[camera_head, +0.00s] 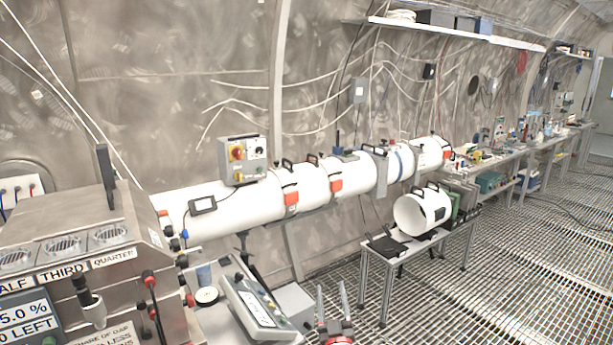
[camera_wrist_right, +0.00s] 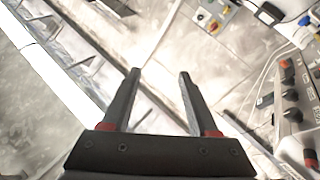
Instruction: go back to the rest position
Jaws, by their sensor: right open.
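My right gripper (camera_head: 332,292) shows at the bottom of the head view, right of centre. Its two fingers point up and stand apart, with nothing between them. In the right wrist view the same gripper (camera_wrist_right: 160,75) is open and empty, its dark fingers spread over a blurred grey background. It appears clear of the things around it. My left gripper is in neither view.
A steel machine (camera_head: 85,225) with labelled vents fills the left. A console (camera_head: 255,308) stands just left of my right gripper. A long white tube (camera_head: 235,208) runs along the wall. A small table (camera_head: 400,250) bears a white cylinder (camera_head: 410,215). The grated floor (camera_head: 500,270) at right is clear.

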